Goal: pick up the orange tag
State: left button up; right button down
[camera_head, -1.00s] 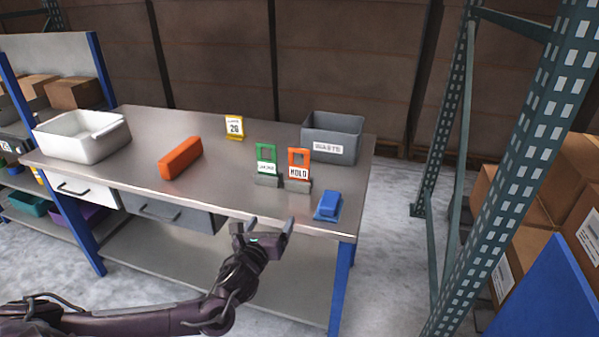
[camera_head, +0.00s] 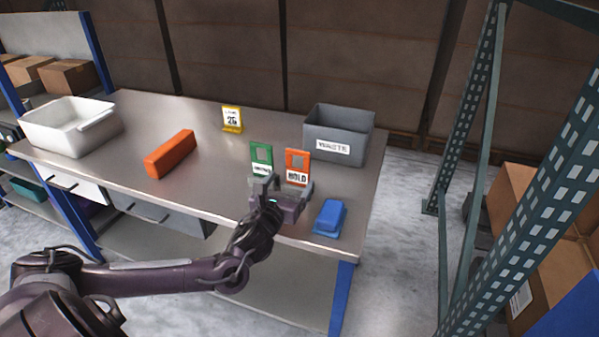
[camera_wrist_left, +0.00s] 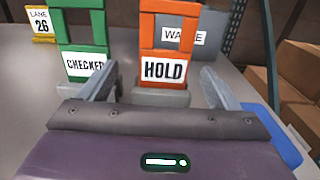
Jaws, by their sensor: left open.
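The orange tag (camera_head: 298,163), marked HOLD, stands upright in a grey base near the front right of the metal bench. It also shows in the left wrist view (camera_wrist_left: 164,69), roughly centred beyond my fingers. My left gripper (camera_head: 285,188) is open and empty at the bench's front edge, just in front of the orange tag. In the wrist view its fingers (camera_wrist_left: 160,88) lie either side of the tag's base, and the tag seems still beyond them. I cannot tell if anything touches. My right gripper is not in view.
A green tag (camera_head: 261,157) stands close left of the orange one. A blue block (camera_head: 330,215) lies to the right. A grey waste bin (camera_head: 355,137), a yellow tag (camera_head: 232,119), an orange bar (camera_head: 171,154) and a white tub (camera_head: 55,130) are also on the bench (camera_head: 210,150).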

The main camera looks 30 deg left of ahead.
aim_at(297, 171)
pick_arm(q)
jog(key=shift+w+r, duration=0.25)
jog(key=shift+w, duration=0.25)
jog(key=x, duration=0.4)
jog(key=shift+w+d, duration=0.15)
jog(key=shift+w, duration=0.15)
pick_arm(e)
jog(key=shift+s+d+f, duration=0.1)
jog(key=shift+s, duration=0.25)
pick_arm(q)
jog(key=c, duration=1)
jog(key=shift+r, duration=0.15)
jog(key=shift+c, duration=0.2)
